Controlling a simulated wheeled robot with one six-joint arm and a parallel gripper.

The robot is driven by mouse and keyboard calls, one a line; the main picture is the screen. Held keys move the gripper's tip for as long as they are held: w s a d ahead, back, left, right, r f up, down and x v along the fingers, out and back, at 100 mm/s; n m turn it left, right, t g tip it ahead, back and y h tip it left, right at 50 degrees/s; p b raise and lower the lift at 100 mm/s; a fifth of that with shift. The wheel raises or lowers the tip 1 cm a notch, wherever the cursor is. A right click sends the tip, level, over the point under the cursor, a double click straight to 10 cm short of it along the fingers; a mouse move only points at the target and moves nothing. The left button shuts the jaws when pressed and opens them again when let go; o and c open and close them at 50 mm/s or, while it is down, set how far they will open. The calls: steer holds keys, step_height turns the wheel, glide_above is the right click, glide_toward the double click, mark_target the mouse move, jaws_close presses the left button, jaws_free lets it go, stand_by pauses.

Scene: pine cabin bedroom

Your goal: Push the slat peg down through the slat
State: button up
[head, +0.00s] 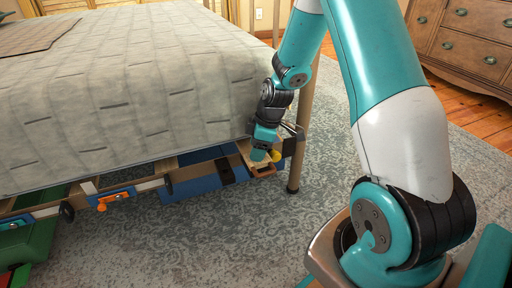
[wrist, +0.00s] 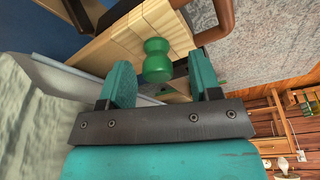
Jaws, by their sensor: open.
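A green, waisted peg (wrist: 157,62) stands at the end of a pale wooden slat (wrist: 120,42) in the wrist view. It sits between the two teal fingers of my gripper (wrist: 160,74), which is open. A gap shows on each side of the peg, so the fingers do not appear to hold it. How deep the peg sits in the slat cannot be told. In the head view my gripper (head: 262,146) is low beside the bed's corner, over the slat ends, and hides the green peg.
The bed's mattress (head: 130,85) overhangs the slats on the left. A bed post (head: 299,140) stands close right of my gripper. A yellow knob (head: 276,156) and brown bracket (head: 263,171) are beside it. An orange peg (head: 103,205) is farther left. Open rug (head: 220,235) lies in front.

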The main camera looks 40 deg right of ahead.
steer(key=shift+r, duration=0.1)
steer(key=p+v, duration=0.9)
steer(key=v, duration=0.8)
steer(key=shift+r, duration=0.1)
steer(key=s+a+r+m+y+p, duration=0.1)
steer(key=s+a+r+p, duration=0.15)
steer(key=a+r, duration=0.45)
steer(key=s+a+r+p, duration=0.1)
steer(key=s+a+r, duration=0.2)
steer(key=a+r, duration=0.5)
steer(key=s+a+r+m+g+p, duration=0.2)
steer(key=s+a+r+p, duration=0.3)
steer(key=s+a, duration=0.75)
step_height(320, 180, up, 38)
steer(key=s+d+p, duration=0.1)
steer(key=p, duration=3.5)
steer(key=shift+s+y, duration=0.2)
steer(key=shift+y, duration=0.2)
steer(key=shift+d+f, duration=0.1)
steer(key=shift+d, duration=0.05)
